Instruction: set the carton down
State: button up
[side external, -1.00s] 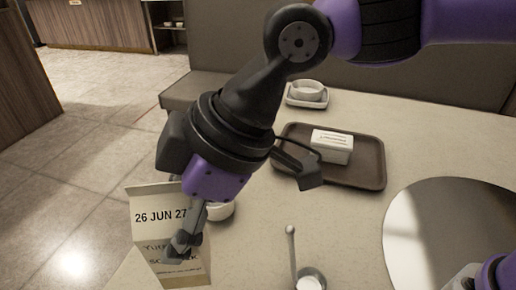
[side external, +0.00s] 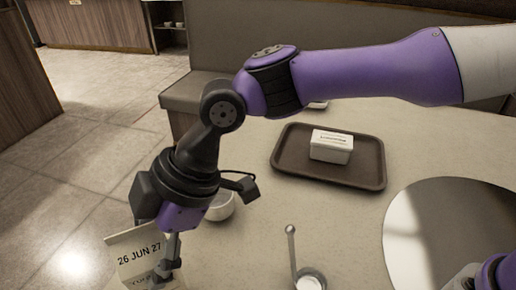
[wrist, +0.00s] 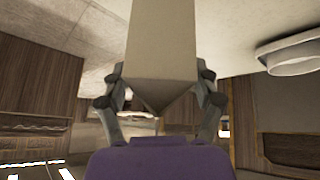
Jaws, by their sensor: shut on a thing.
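The carton (side external: 130,255) is pale with a printed date, at the lower left of the side view. It leans, and its bottom is cut off by the picture edge, so I cannot tell whether it touches anything. My gripper (side external: 168,268) is shut on the carton. In the wrist view the carton (wrist: 162,45) sits between the two fingers of my gripper (wrist: 158,98), one finger on each side.
A white bowl (side external: 222,207) stands just right of my gripper. A brown tray (side external: 281,160) holds a white tub (side external: 331,152). A small cup (side external: 310,281) with a stick-like utensil (side external: 292,252) is at the front. A large round disc (side external: 435,235) lies at the right.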

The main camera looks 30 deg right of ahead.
jog(key=shift+f, duration=1.95)
jog(key=shift+f, duration=0.1)
jog(key=o, duration=1.4)
jog(key=shift+f, duration=0.1)
